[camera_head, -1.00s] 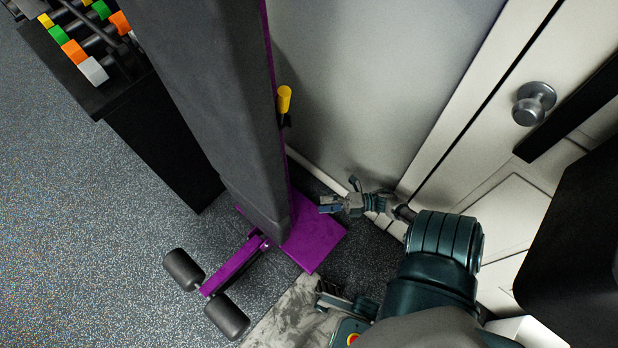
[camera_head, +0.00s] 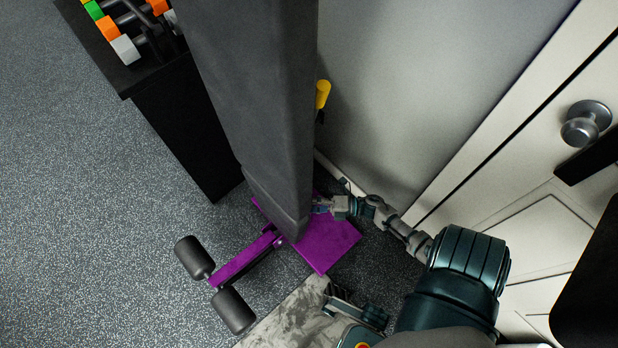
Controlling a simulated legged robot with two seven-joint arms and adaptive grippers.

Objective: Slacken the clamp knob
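A purple-framed bench with a long dark grey pad (camera_head: 250,90) stands steeply tilted in front of me. A yellow knob or handle (camera_head: 322,93) sticks out past the right edge of its pad, high up. I cannot tell if it is the clamp knob, and no other knob shows clearly. My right gripper (camera_head: 322,207) is low down, at the right edge of the pad's lower end, above the purple base plate (camera_head: 325,245). Its fingertips are partly hidden by the pad, so their opening and any contact are unclear. My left gripper is out of view.
Two black foam rollers (camera_head: 232,310) stick out at the bench's foot. A black rack (camera_head: 185,125) with colored dumbbells stands at the left. A wall and a white door with a round metal doorknob (camera_head: 586,123) close off the right. Speckled floor is free at lower left.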

